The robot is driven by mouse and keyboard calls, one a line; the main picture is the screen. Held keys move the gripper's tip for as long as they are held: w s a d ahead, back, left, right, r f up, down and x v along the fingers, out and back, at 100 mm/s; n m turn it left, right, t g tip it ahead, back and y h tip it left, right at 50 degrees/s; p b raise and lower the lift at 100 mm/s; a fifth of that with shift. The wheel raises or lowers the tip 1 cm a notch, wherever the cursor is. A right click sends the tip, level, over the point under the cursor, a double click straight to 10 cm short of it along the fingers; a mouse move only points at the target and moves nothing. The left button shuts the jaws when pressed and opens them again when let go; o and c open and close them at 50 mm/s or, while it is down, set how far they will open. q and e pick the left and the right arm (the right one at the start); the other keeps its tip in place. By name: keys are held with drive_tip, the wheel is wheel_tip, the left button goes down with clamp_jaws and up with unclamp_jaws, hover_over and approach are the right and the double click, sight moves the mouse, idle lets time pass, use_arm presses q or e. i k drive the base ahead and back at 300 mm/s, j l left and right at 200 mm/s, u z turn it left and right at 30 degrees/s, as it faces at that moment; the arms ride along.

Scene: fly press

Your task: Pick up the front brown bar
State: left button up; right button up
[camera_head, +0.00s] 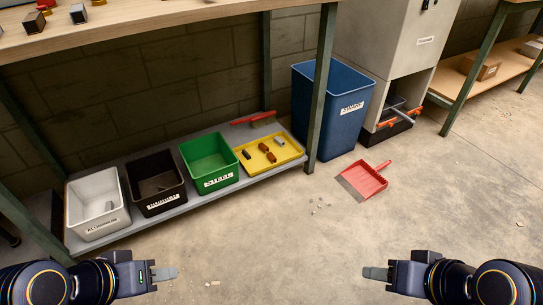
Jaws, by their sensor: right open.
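A yellow tray (290,152) on the low shelf holds two small brown bars. The front brown bar (271,157) lies nearer me, and the other brown bar (264,148) lies just behind it. A dark piece (247,154) is at the tray's left and a grey piece (279,141) at its back right. My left gripper (165,274) is at the lower left, over the floor and well apart from the tray; its fingers overlap from this angle. My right gripper (376,273) is at the lower right, open and empty, also far from the tray.
White (74,203), black (133,192) and green (187,160) bins stand left of the tray. A table leg (320,90) rises at its right, with a blue bin (328,83) and red dustpan (370,179) beyond. The tabletop (150,25) overhangs the shelf. Floor ahead is mostly clear.

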sight(270, 156)
drive_tip(key=i+u, duration=0.3)
drive_tip(key=i, duration=0.25)
drive_tip(key=i+l+u, duration=0.15)
drive_tip(key=i+u, duration=0.15)
drive_tip(key=i, duration=0.25)
